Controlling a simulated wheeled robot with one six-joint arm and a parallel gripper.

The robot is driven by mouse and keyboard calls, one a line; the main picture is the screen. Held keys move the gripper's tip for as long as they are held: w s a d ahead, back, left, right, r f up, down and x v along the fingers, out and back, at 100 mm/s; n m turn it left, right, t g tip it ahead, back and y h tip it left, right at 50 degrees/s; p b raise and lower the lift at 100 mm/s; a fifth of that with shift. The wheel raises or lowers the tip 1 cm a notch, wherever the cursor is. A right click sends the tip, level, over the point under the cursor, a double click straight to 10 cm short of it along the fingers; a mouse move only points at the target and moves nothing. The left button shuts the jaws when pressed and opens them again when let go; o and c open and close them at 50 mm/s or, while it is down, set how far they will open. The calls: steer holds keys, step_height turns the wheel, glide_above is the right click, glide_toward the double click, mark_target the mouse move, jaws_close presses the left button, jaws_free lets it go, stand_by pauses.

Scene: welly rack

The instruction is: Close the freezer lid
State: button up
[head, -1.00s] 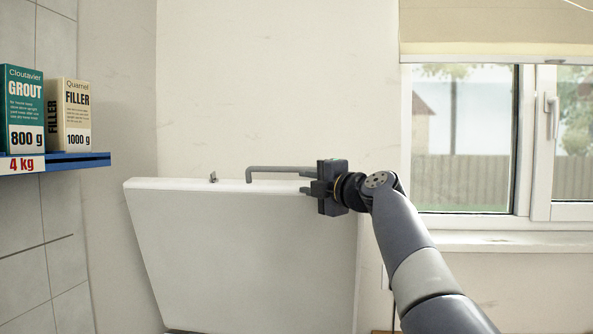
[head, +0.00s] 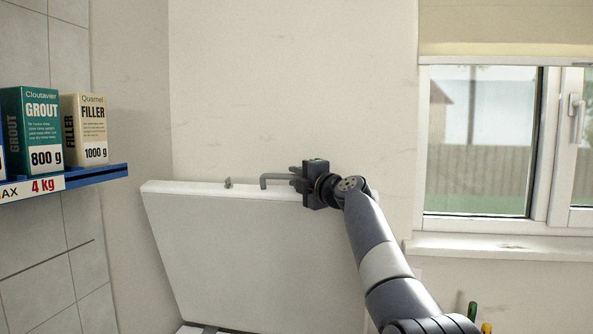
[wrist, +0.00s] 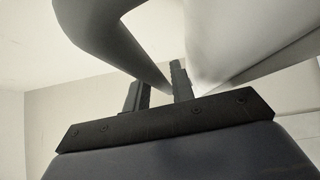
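The freezer lid (head: 240,250) is a pale panel standing raised and leaning near the wall in the head view. A grey bar handle (head: 270,178) is fixed at its top edge. My gripper (head: 298,178) is at the right part of this handle, with its fingers around the bar. In the wrist view, the handle (wrist: 130,50) runs in from the upper left to between the two fingertips (wrist: 160,88). The fingers are apart, with the bar in the narrow gap; a firm grip does not show. The freezer body is mostly below the picture.
A blue shelf (head: 100,173) with a grout box (head: 32,130) and a filler box (head: 85,130) is on the left wall. The window (head: 480,140) and sill (head: 510,247) are at right.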

steer(key=shift+w+a, duration=0.1)
steer(key=shift+w, duration=0.05)
steer(key=shift+c, duration=0.4)
jaws_close()
steer(key=shift+f, duration=0.1)
